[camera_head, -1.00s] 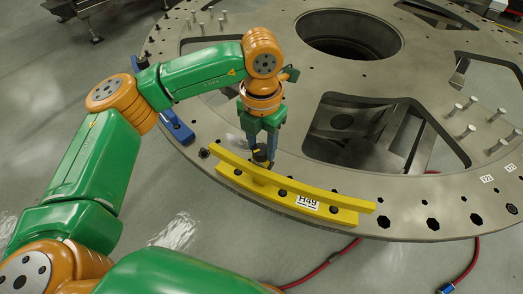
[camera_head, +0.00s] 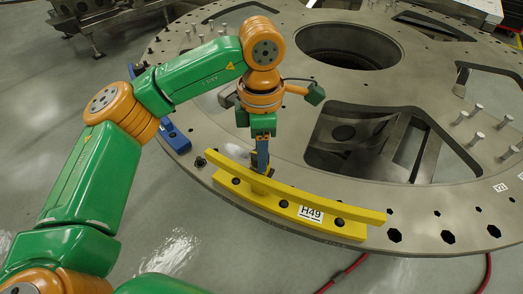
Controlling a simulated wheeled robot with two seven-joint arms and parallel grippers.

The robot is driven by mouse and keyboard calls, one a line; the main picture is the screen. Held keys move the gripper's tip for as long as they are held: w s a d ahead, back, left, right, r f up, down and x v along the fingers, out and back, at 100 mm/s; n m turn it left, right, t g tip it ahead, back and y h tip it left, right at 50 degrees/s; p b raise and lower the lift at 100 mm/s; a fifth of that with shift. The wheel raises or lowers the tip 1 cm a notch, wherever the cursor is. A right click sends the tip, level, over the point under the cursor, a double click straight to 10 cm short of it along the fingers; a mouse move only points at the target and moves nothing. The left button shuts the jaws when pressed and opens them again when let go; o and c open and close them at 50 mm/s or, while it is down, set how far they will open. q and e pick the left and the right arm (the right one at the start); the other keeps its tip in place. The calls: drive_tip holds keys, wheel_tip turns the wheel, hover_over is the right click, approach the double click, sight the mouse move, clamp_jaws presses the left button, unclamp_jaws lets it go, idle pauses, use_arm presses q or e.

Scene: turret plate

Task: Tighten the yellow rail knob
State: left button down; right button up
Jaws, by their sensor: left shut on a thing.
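The yellow rail (camera_head: 300,207), labelled H49, lies along the near edge of the grey turret plate (camera_head: 355,177). It has a raised upper bar and several dark round heads along its lower strip. My left gripper (camera_head: 263,168) points down behind the upper bar, towards the rail's left part. Its fingers are seen nearly edge-on and are shut on a small dark knob at the rail, mostly hidden by the fingers and the bar. My right gripper is out of view.
A blue rail (camera_head: 174,136) sits on the plate's left edge behind my arm. Metal pins (camera_head: 477,139) stand on the right of the plate. Large cutouts open behind the yellow rail. A red cable (camera_head: 343,272) lies on the floor below.

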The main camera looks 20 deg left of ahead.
use_arm(q)
drive_tip(key=shift+m, duration=0.6)
drive_tip(key=shift+c, duration=1.8)
unclamp_jaws()
drive_tip(key=shift+s+r, duration=0.1)
drive_tip(key=shift+r, duration=0.3)
wheel_tip(320, 180, up, 7)
drive_tip(key=shift+f, duration=0.2)
drive_tip(key=shift+f, duration=0.1)
